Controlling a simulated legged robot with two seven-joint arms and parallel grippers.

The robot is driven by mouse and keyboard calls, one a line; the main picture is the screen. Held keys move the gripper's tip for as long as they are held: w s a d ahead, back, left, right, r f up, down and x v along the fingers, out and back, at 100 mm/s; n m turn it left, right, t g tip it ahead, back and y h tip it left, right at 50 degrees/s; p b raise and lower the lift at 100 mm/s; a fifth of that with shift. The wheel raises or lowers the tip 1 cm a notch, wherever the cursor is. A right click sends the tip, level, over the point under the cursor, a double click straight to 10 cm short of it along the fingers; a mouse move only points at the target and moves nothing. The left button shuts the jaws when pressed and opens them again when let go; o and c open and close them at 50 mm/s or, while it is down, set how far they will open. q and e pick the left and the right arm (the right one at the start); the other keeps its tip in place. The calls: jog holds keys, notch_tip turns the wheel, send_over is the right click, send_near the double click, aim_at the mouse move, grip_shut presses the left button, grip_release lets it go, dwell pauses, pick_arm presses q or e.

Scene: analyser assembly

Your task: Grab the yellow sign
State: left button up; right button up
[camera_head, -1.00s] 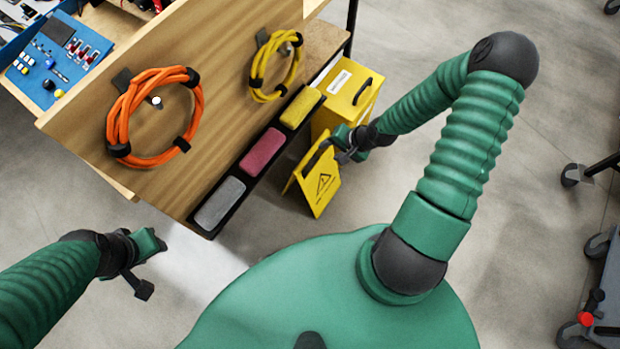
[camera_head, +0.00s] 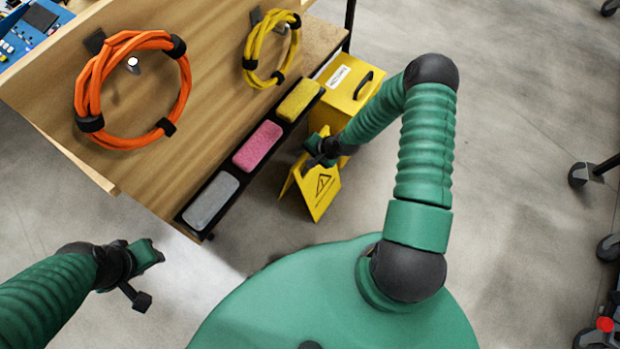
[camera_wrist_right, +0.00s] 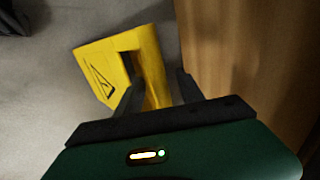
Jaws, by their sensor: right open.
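The yellow sign (camera_head: 322,190) with a black warning triangle stands on the floor like a tent, right of the bench's lower end. My right gripper (camera_head: 316,160) is at its top edge. In the right wrist view the yellow sign (camera_wrist_right: 105,70) reaches between the two black fingers of my right gripper (camera_wrist_right: 158,85), which is open. One finger lies across the slot near the sign's top and the other is apart from it. Contact cannot be told. My left gripper (camera_head: 150,274) is over bare floor at lower left, away from the sign; its jaw opening is unclear.
A yellow box (camera_head: 346,92) with a black handle stands just behind the sign. The wooden bench panel (camera_head: 205,105) holds an orange hose (camera_head: 86,95) and a yellow hose (camera_head: 250,50). A black tray (camera_head: 235,190) with three sponges runs along its edge. Floor to the right is open.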

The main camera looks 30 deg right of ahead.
jog(key=shift+w+f, duration=0.1)
jog(key=shift+c, duration=0.4)
jog(key=shift+d, duration=0.1)
jog(key=c, duration=0.5)
grip_shut()
dwell(0.4)
